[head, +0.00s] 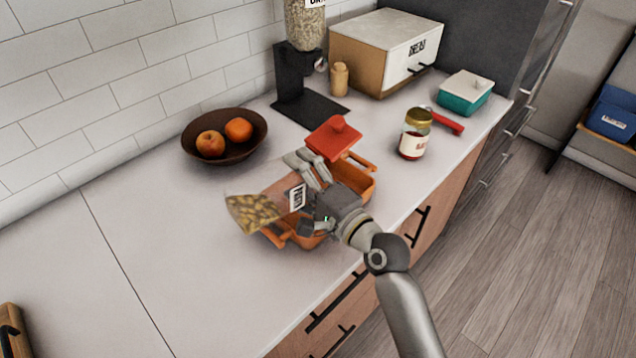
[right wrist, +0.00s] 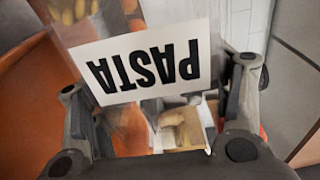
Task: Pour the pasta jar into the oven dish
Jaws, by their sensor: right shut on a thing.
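The pasta jar (head: 275,197) is clear, with a white label and yellow pasta (head: 253,212) gathered at its left end. It lies tilted, nearly on its side, above the left part of the orange oven dish (head: 362,183). My right gripper (head: 308,198) is shut around the jar. In the right wrist view, the pasta jar (right wrist: 150,62) sits between the fingers with its PASTA label upside down. The jar and my gripper hide much of the dish's inside, so I cannot tell whether pasta lies in it. My left gripper is not in view.
A red lid (head: 333,138) with a knob is just behind the dish. A fruit bowl (head: 224,148) is behind left. The left counter is mostly clear.

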